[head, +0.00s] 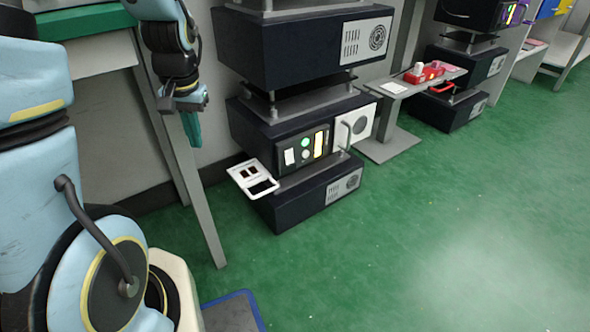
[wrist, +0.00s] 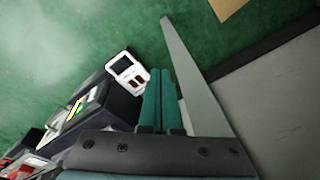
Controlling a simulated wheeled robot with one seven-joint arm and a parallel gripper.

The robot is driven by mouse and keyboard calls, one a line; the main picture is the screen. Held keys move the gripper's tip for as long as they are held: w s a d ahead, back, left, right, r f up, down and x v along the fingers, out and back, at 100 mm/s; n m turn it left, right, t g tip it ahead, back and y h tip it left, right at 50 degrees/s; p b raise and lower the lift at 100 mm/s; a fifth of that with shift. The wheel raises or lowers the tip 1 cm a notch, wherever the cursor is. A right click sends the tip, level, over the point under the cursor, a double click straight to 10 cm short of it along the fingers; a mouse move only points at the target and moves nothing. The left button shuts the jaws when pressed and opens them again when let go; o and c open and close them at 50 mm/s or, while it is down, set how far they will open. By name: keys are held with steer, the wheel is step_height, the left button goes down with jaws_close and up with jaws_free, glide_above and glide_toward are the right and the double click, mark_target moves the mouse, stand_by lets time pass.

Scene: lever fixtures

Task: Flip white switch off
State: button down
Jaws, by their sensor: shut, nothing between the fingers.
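A white switch panel (head: 253,179) sticks out at the left of the lower black machine, tilted, with dark rectangular insets. It also shows in the wrist view (wrist: 128,73), just left of my fingertips. The on or off position of its switch is too small to tell. My gripper (head: 193,128) hangs up and to the left of the panel in the head view, pointing down, apart from it. In the wrist view my gripper (wrist: 160,80) has its two teal fingers together, with nothing between them.
The black machine (head: 285,135) carries lit round buttons and a grey handle. A grey table leg (head: 190,160) stands close beside my gripper. A side table (head: 400,85) with a red item stands to the right. The green floor (head: 440,220) is clear in front.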

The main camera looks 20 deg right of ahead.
mark_target(290, 157)
steer(key=d+f+m, duration=0.3)
steer(key=d, duration=0.6)
steer(key=s+d+f+m+t, duration=0.1)
steer(key=d+f+m, duration=0.2)
steer(key=d, duration=0.6)
steer(key=s+d+f+m+t, duration=0.1)
steer(key=d+m, duration=0.3)
steer(key=d, duration=0.5)
steer(key=shift+d+f+y, duration=0.3)
steer(key=shift+f, duration=0.6)
steer(key=w+a+f+b, duration=0.1)
steer(key=w+f+b, duration=0.2)
steer(key=w+f, duration=0.4)
step_height(290, 157, down, 3)
steer(key=shift+a+r, duration=0.1)
steer(key=shift+a, duration=0.1)
steer(key=shift+w, duration=0.15)
